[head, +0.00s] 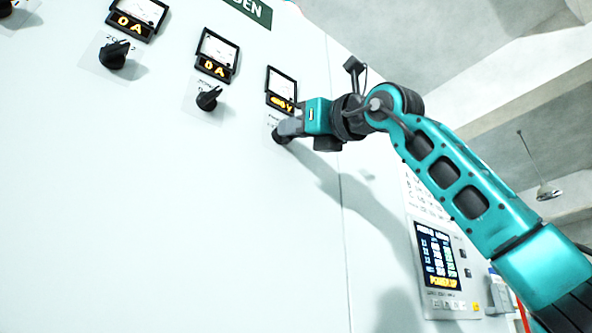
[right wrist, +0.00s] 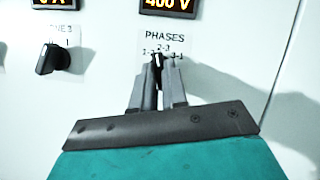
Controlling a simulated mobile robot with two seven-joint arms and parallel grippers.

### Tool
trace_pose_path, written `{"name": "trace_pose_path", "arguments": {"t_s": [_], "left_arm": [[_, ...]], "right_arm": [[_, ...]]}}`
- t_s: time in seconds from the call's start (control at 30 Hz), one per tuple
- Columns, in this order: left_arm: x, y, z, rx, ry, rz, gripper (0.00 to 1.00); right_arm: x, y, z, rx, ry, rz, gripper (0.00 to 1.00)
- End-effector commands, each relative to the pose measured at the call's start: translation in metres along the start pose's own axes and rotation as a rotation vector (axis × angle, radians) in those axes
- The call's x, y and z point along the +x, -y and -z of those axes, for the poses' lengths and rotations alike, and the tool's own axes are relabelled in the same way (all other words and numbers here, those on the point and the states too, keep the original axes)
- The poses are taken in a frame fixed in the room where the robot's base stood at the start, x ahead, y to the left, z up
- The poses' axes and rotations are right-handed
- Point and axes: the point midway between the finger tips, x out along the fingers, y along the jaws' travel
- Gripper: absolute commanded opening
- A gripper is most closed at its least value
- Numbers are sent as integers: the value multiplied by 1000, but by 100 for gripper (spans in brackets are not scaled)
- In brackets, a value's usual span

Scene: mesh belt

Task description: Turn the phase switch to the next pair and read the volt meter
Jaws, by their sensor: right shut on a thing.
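The phase switch is a black knob (right wrist: 157,66) under a label reading PHASES, with positions 1-2, 2-3 and 3-1. Its top points upward, roughly at 2-3. My right gripper (right wrist: 158,92) is shut on the knob from the front, and its fingers hide the lower part. In the head view the right gripper (head: 286,130) reaches the panel at the switch (head: 279,139). The volt meter (head: 282,86) sits just above, its amber digits blurred there. In the right wrist view the volt meter's display (right wrist: 167,4) reads 400 V. My left gripper is out of view.
Other black knobs (head: 208,98) and (head: 114,54) sit to the left under meters (head: 217,53) reading 0 A. A neighbouring knob (right wrist: 52,59) is close to my right gripper. A lit screen unit (head: 436,256) is at lower right. The panel's lower left is bare.

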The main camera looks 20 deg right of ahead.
Motion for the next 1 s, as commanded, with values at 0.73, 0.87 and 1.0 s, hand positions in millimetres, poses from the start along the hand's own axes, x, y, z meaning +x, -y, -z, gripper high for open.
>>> {"name": "trace_pose_path", "arguments": {"t_s": [0.73,0.87,1.0], "left_arm": [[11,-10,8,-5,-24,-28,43],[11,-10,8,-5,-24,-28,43],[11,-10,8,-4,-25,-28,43]], "right_arm": [[0,-2,-1,254,1,105,0],[0,-2,-1,254,1,105,0],[0,-2,-2,254,1,105,0]]}}
